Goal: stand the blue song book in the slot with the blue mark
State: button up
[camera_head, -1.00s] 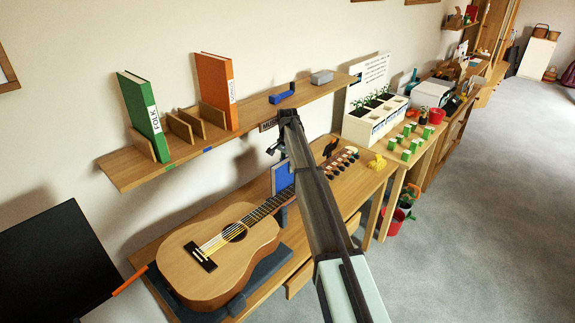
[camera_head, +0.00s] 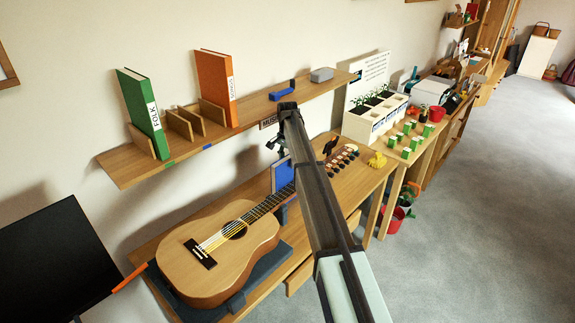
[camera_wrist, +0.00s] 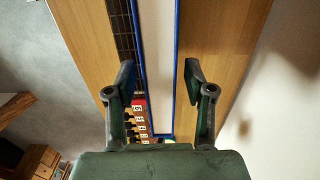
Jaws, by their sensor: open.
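The blue song book (camera_head: 281,176) stands upright on the table beside the guitar's neck, partly hidden by my arm. In the wrist view, its pale page edge (camera_wrist: 160,60) between two blue cover edges lies between my fingers. My gripper (camera_wrist: 159,72) is open, with a gap on each side of the book. I cannot tell whether the fingertips reach below its top. In the head view, my gripper is mostly hidden behind my arm. On the wall shelf (camera_head: 128,166), a blue mark (camera_head: 207,147) on the front edge lies by wooden dividers (camera_head: 187,122); the slot there looks empty.
A green book (camera_head: 139,105) and an orange book (camera_head: 214,82) stand in the shelf's other slots. A blue object (camera_head: 282,92) and a grey block (camera_head: 321,75) lie farther right. The guitar (camera_head: 220,250) lies close to the book. A white planter (camera_head: 375,115) stands to the right.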

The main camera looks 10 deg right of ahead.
notch_tip(320, 180, up, 9)
jog(key=shift+b, duration=1.15)
jog(key=shift+o, duration=0.4)
jog(key=shift+r, duration=0.75)
